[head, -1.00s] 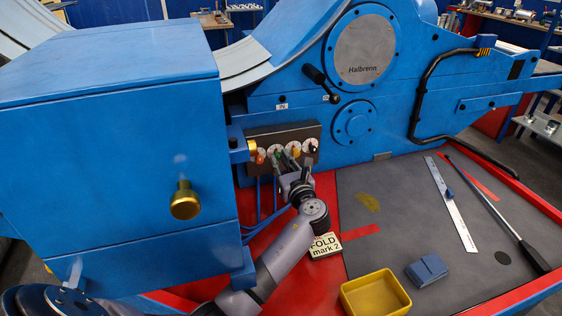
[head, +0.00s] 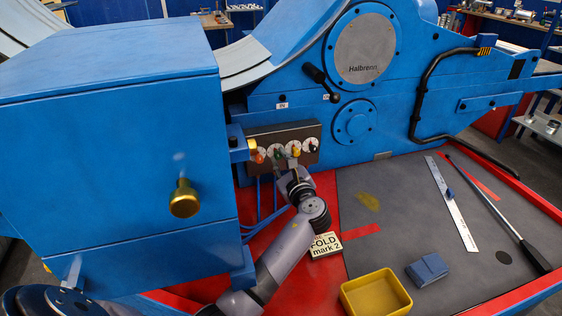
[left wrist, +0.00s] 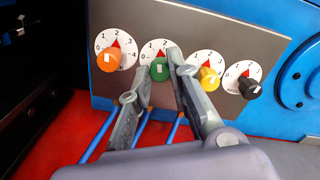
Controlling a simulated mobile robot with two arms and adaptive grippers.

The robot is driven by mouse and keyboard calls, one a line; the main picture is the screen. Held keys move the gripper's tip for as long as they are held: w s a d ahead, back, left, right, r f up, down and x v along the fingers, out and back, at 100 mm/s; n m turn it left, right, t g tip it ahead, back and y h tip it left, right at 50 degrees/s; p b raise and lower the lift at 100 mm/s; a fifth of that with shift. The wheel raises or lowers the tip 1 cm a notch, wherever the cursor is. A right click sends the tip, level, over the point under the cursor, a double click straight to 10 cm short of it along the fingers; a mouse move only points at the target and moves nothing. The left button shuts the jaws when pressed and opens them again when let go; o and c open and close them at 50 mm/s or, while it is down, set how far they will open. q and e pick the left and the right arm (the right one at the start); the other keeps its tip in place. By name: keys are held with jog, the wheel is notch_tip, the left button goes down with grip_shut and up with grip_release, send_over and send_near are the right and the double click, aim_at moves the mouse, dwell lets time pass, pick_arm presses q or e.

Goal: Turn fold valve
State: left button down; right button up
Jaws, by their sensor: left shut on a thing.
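The valve panel (head: 268,136) carries a row of orange, green, yellow and black knobs on numbered white dials. My left gripper (left wrist: 165,68) is shut on the green knob (left wrist: 159,72), one finger on each side of it; the green knob also shows in the head view (head: 279,154). The orange knob (left wrist: 109,60), yellow knob (left wrist: 208,78) and black knob (left wrist: 250,87) are free. A sign reading "FOLD mark 2" (head: 325,245) stands below the panel. I cannot read which knob is labelled fold. My right gripper is not in view.
A brass knob (head: 184,198) sticks out of the blue housing (head: 110,150) at left. A black crank handle (head: 318,78) is above the panel. A yellow bin (head: 375,296), blue block (head: 427,269), steel rule (head: 452,205) and black-handled bar (head: 500,216) lie at right.

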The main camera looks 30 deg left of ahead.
pick_arm(q)
jog(key=c, duration=1.5)
grip_release()
jog(key=v, duration=1.2)
jog(key=shift+d, duration=0.1)
jog(key=shift+o, duration=0.2)
jog(key=shift+w, duration=0.15)
